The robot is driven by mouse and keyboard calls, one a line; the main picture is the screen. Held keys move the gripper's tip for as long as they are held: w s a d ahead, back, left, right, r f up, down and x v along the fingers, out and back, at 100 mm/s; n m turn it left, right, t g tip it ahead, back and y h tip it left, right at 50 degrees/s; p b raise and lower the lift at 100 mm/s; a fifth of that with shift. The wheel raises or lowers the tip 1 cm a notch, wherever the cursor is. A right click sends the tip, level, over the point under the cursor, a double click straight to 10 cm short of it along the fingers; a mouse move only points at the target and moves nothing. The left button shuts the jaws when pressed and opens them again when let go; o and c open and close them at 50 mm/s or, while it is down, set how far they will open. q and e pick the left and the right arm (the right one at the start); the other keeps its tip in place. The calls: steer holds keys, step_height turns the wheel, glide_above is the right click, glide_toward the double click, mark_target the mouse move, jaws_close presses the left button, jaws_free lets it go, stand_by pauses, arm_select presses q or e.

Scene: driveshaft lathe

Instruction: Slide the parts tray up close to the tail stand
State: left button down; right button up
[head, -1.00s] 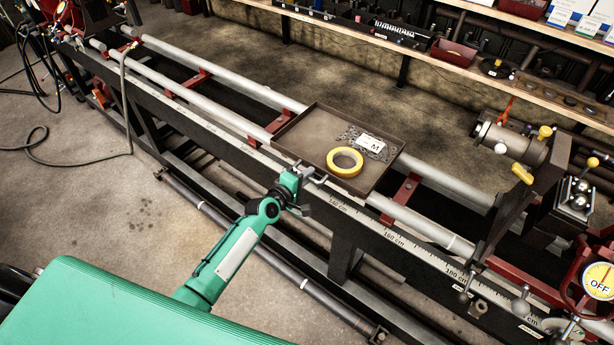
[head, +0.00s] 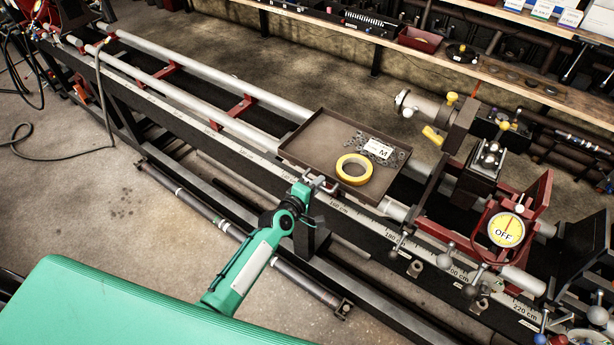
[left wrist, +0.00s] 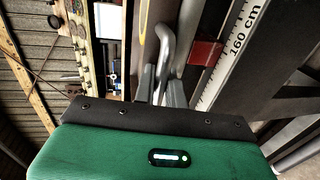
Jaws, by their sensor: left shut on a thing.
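The parts tray (head: 300,150) is a shallow brown tray lying across the two pale rails. It holds a yellow tape roll (head: 354,169), a white label marked M (head: 379,149) and small dark parts. My left gripper (head: 318,187) is at the tray's near side, shut on its metal handle. The handle (left wrist: 166,45) shows between the fingers in the left wrist view. The tail stand (head: 436,178), a dark upright with yellow levers and a grey spindle, stands just right of the tray. Only a small gap shows between them. My right gripper is not in view.
A scale strip (left wrist: 240,35) marked in cm runs along the near side of the bed. A round gauge reading OFF (head: 506,230) and several ball-ended levers lie right of the tail stand. A shelf (head: 500,70) with boxes runs behind.

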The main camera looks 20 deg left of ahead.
mark_target(343, 189)
arm_select(q)
steer(key=d, duration=0.1)
steer(key=s+d+p, duration=0.1)
steer(key=d, duration=0.1)
steer(key=s+d, duration=0.1)
steer(key=d, duration=0.1)
steer(key=shift+d, duration=0.15)
steer(key=shift+s+d+f, duration=0.1)
steer(key=shift+s+d, duration=0.1)
steer(key=shift+d, duration=0.4)
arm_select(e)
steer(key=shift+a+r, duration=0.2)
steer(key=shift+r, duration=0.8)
arm_select(q)
steer(key=c, duration=1.5)
jaws_free()
steer(key=shift+a, duration=0.1)
steer(key=shift+c, duration=0.2)
